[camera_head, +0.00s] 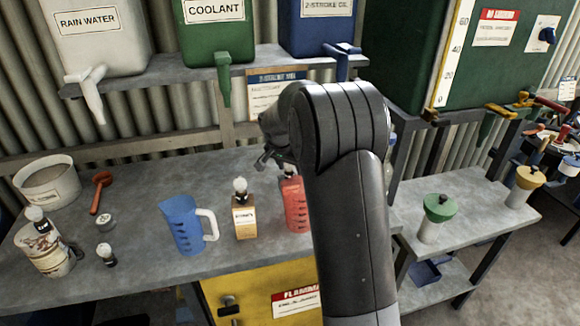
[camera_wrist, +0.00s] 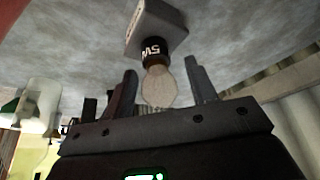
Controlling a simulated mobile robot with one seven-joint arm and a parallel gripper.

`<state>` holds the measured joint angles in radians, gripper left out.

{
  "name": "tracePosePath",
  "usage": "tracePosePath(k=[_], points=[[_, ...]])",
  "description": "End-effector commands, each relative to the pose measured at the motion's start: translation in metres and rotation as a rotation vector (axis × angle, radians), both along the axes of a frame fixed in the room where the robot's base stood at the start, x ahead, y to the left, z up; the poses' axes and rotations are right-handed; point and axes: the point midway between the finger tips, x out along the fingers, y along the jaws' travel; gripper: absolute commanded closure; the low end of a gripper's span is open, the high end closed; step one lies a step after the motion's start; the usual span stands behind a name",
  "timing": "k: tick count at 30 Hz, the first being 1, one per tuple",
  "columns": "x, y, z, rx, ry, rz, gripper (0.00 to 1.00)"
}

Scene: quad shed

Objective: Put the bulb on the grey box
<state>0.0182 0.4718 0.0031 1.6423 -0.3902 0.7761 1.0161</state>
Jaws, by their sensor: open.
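A bulb (camera_wrist: 160,86) with clear glass and a black, lettered base shows in the wrist view. Its base meets a small grey box (camera_wrist: 160,22), which has dark lettering on one side. My gripper (camera_wrist: 161,72) is open, with one finger on each side of the glass and visible gaps. In the head view my gripper (camera_head: 272,158) is partly hidden behind my arm, and the grey box is hidden there.
On the grey bench (camera_head: 150,180) stand a blue jug (camera_head: 183,225) and a red container (camera_head: 294,205), close to my arm. A red scoop (camera_head: 100,190) and a round tub (camera_head: 48,182) are at left. A shelf (camera_head: 190,66) with tanks hangs above.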

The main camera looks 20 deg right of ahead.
Motion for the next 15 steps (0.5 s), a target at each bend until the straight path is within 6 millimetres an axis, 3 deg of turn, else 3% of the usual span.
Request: tracePosePath(k=[8,15], points=[[0.000,0.000,0.005,0.000,-0.002,-0.001,0.48],[-0.011,0.012,0.043,0.000,-0.005,0.002,0.48]])
